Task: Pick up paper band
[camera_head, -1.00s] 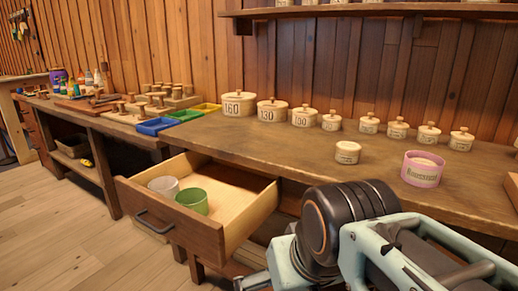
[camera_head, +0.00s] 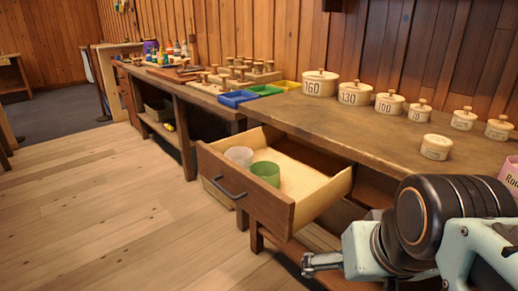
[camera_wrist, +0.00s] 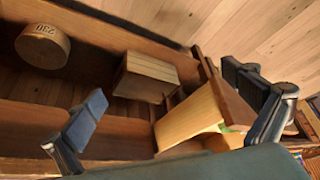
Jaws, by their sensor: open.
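A pink band with lettering (camera_head: 510,172) is cut by the right edge of the head view, on the bench. I cannot tell which is the paper band. My gripper (camera_wrist: 165,85) is open and empty, its fingers wide apart in the wrist view. It is in front of the bench, right of the drawer and apart from the bands. A sliver of green shows by the drawer's side in the wrist view.
The bench top (camera_head: 330,122) carries several numbered lidded pots and a lone lidless-looking pot (camera_head: 436,147). Blue (camera_head: 238,98), green and yellow trays lie farther left. Below, the wrist view shows a round box marked 230 (camera_wrist: 42,46) and a wooden box (camera_wrist: 147,77). The floor at left is clear.

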